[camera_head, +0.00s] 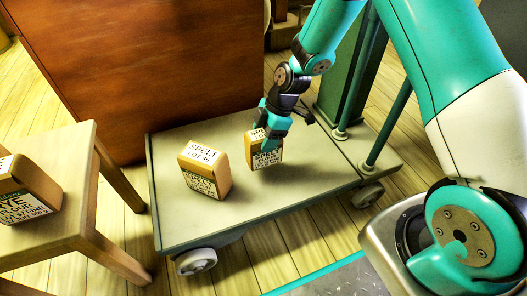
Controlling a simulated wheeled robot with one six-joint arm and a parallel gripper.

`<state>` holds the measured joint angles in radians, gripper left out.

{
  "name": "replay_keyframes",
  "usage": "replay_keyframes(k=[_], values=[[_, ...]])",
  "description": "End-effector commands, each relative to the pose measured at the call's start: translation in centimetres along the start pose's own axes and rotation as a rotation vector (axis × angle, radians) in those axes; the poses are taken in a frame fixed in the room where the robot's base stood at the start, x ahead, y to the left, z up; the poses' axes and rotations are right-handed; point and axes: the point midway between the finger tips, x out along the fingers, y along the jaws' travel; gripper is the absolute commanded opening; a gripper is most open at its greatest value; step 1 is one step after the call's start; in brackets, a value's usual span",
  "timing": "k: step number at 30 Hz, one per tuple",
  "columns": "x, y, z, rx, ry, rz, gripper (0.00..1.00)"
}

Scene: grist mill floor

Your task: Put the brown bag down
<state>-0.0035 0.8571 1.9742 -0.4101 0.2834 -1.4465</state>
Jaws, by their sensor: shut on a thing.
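My gripper (270,135) is shut on a brown bag (266,158) with a white label that reads SPELT. The held bag is upright, low over the right-middle part of the flat cart (300,203). I cannot tell whether its base touches the cart's deck. Another brown bag (205,172), labelled SPELT on its top and front, stands on the deck to the left, apart from the held one.
A wooden stool (83,165) at the left holds a brown bag labelled RYE FLOUR (28,197). A large brown wooden cabinet (150,60) stands behind the cart. Green posts (388,125) rise at the cart's right end. The deck's front and right parts are clear.

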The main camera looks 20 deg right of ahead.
Motion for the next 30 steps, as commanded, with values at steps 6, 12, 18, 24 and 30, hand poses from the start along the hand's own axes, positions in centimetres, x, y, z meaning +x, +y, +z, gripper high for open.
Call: replay_keyframes(k=[6, 12, 18, 24, 30], values=[[2.8, 0.0, 1.2, 0.000, 0.000, -0.002, 0.18], [3.9, 0.1, 1.6, -0.001, 0.000, 0.001, 0.18], [3.9, 0.0, 1.6, 0.000, 0.000, 0.001, 0.18], [4.1, 0.0, 1.7, 0.000, 0.000, 0.000, 0.85], [4.1, 0.0, 1.7, 0.001, 0.000, 0.000, 0.85]])
